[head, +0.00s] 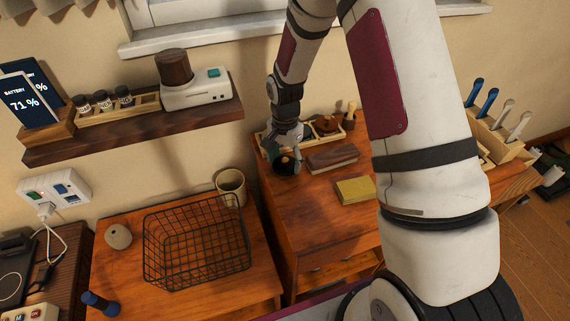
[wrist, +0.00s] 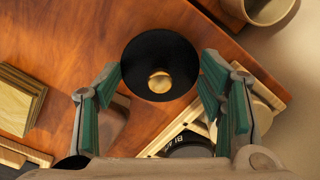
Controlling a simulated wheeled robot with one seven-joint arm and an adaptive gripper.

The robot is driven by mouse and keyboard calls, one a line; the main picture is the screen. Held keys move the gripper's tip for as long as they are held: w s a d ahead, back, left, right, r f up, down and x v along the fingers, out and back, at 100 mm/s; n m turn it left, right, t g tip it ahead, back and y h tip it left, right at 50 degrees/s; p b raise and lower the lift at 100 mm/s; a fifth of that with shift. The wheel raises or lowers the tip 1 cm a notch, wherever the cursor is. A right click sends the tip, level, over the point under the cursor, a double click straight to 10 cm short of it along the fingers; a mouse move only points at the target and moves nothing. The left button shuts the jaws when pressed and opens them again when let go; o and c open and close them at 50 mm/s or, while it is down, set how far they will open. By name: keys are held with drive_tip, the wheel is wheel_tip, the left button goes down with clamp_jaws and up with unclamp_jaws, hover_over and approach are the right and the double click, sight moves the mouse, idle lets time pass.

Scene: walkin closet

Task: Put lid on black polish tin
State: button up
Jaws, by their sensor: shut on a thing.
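The lid, a round black disc with a gold knob, (wrist: 137,62) is between the green-padded fingers of my gripper (wrist: 160,78) in the wrist view. The fingers are shut on its rim. In the head view the lid (head: 284,168) is below my gripper (head: 287,152), over the left back part of the right wooden desk; whether it touches the desk is unclear. A dark tin with pale lettering (wrist: 188,151), which looks like the black polish tin, is in a wooden tray at the bottom of the wrist view. My gripper body partly hides it.
The wooden tray (head: 349,124) also holds a brown-topped tin (head: 327,125) and a brush (head: 350,111). A brown block (head: 333,158) and a yellow block (head: 355,190) lie in front. A mug (head: 231,187) and wire basket (head: 195,243) stand left. A shelf (head: 130,130) overhangs.

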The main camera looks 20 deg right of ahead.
sight(285, 158)
wheel_tip(285, 158, up, 7)
drive_tip(key=shift+w+r+b, duration=0.1)
drive_tip(key=shift+b, duration=0.3)
drive_tip(key=w+d+m+b, duration=0.1)
drive_tip(key=w+d+m, duration=0.1)
drive_tip(key=w+d, duration=0.1)
drive_tip(key=w+d+m+b, duration=0.2)
drive_tip(key=w+d, duration=0.1)
drive_tip(key=w, duration=0.2)
drive_tip(key=w+d+m+b, duration=0.1)
drive_tip(key=w+d+m, duration=0.1)
drive_tip(key=w+d, duration=0.1)
drive_tip(key=shift+w+d+r+m+b, duration=0.15)
drive_tip(key=shift+w+r+m+b, duration=0.2)
drive_tip(key=shift+w+r+m, duration=0.1)
drive_tip(key=shift+d+f+b, duration=0.1)
drive_tip(key=shift+f+b, duration=0.65)
drive_tip(key=shift+f, duration=2.4)
drive_tip(key=shift+f+b, duration=0.15)
drive_tip(key=shift+b, duration=0.15)
drive_tip(key=shift+c, duration=0.3)
drive_tip(key=o, duration=1)
drive_tip(key=o, duration=0.3)
drive_tip(key=shift+o, duration=0.2)
